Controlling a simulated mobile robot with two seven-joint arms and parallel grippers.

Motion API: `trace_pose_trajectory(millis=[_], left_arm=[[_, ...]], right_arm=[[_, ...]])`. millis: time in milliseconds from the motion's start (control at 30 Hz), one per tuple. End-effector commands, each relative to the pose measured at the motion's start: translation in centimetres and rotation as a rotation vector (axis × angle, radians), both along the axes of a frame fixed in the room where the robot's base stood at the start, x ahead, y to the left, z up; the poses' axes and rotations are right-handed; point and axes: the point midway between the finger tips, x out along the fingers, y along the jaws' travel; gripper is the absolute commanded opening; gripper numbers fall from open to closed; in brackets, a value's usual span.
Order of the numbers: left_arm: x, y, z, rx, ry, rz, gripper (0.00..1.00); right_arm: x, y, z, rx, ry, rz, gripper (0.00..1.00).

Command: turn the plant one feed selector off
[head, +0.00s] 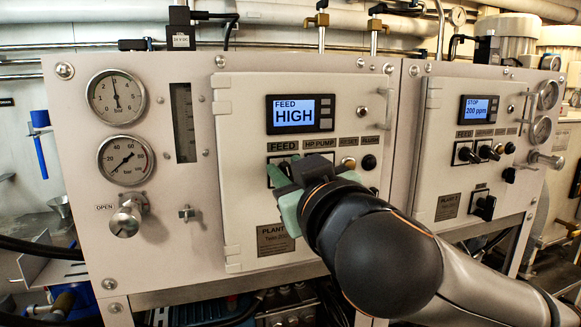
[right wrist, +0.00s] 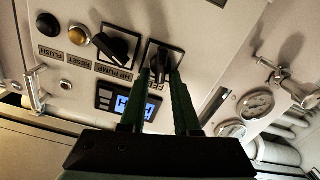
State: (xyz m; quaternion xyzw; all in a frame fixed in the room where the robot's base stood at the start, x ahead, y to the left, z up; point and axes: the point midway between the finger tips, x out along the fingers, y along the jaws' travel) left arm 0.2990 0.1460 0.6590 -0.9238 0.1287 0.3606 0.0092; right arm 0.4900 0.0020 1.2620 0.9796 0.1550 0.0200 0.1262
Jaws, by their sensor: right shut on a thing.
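The plant one feed selector is a black knob on a dark square plate under the FEED label. It shows in the right wrist view (right wrist: 160,66) between the fingertips; in the head view the gripper hides most of it. My right gripper (head: 281,176), with green fingers, is shut on the knob, and its fingers also show in the right wrist view (right wrist: 167,82). The plant one display (head: 293,115) reads FEED HIGH. The knob's exact pointer setting is hard to read. My left gripper is not in view.
The HP pump selector (right wrist: 116,44) sits close beside the feed selector. The amber reset button (right wrist: 79,36) and black flush button (right wrist: 47,24) follow. A second panel at the right has a display (head: 479,108) reading STOP 200 ppm. Gauges (head: 116,97) and a valve knob (head: 127,218) are at left.

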Motion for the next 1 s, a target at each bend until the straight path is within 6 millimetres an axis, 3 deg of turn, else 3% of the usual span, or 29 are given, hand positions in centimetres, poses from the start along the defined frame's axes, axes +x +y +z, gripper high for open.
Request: trace_pose_trajectory(millis=[600, 1000], left_arm=[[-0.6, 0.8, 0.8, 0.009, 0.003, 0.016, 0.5], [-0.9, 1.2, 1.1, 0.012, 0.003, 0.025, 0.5]], right_arm=[[-0.2, 0.6, -0.3, -0.533, -0.17, 0.0, 0.0], [-0.2, 0.7, -0.6, -0.73, -0.235, 0.0, 0.0]])
